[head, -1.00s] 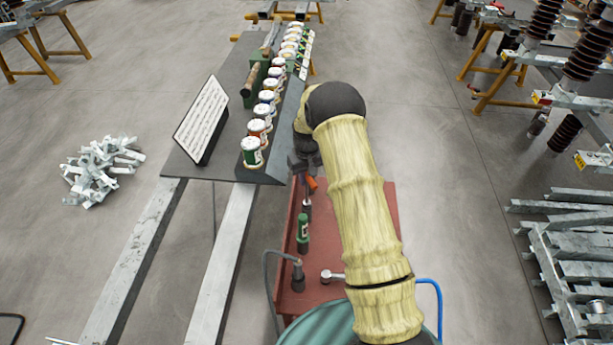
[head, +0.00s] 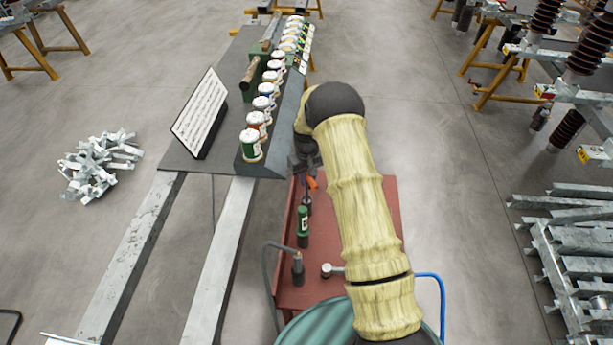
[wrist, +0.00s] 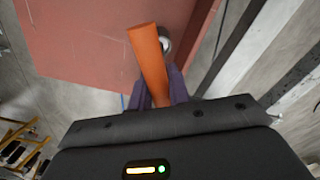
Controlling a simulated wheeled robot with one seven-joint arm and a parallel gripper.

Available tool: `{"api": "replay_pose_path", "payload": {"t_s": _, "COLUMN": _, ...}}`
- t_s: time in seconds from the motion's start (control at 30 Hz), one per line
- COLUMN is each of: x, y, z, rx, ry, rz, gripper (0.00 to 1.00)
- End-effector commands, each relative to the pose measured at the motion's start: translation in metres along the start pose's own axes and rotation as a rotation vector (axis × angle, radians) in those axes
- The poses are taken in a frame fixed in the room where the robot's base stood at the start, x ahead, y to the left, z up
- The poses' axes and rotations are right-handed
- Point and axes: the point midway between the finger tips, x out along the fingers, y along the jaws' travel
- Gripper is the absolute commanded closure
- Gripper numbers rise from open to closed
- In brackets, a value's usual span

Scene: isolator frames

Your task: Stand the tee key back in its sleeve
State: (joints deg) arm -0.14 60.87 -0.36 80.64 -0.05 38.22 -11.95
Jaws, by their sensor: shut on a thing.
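The tee key's orange handle (head: 313,184) shows just below my gripper (head: 304,165) in the head view, over the far left part of the red tray. In the wrist view the orange bar (wrist: 148,58) lies between the purple-grey fingers of my gripper (wrist: 160,88), which is shut on it. The rest of the key is hidden. A round metal ring (wrist: 166,40) shows on the red surface behind the bar, partly covered; it may be the sleeve's mouth. In the head view a dark upright holder (head: 307,206) stands below the handle. I cannot tell if the key touches it.
The red tray (head: 345,285) carries a green tool (head: 303,228), a black holder with a hose (head: 297,268) and a silver-headed tool (head: 328,270). A dark bench (head: 215,155) with several cans (head: 251,146) borders it on the far left.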

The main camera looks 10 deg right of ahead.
Motion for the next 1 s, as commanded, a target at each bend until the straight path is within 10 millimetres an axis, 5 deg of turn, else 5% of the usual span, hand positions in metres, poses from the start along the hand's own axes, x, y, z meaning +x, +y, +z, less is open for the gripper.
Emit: {"api": "replay_pose_path", "payload": {"t_s": 1.0, "x": 0.042, "y": 0.0, "z": 0.0, "rx": 0.0, "ry": 0.001, "rz": 0.0, "gripper": 1.0}}
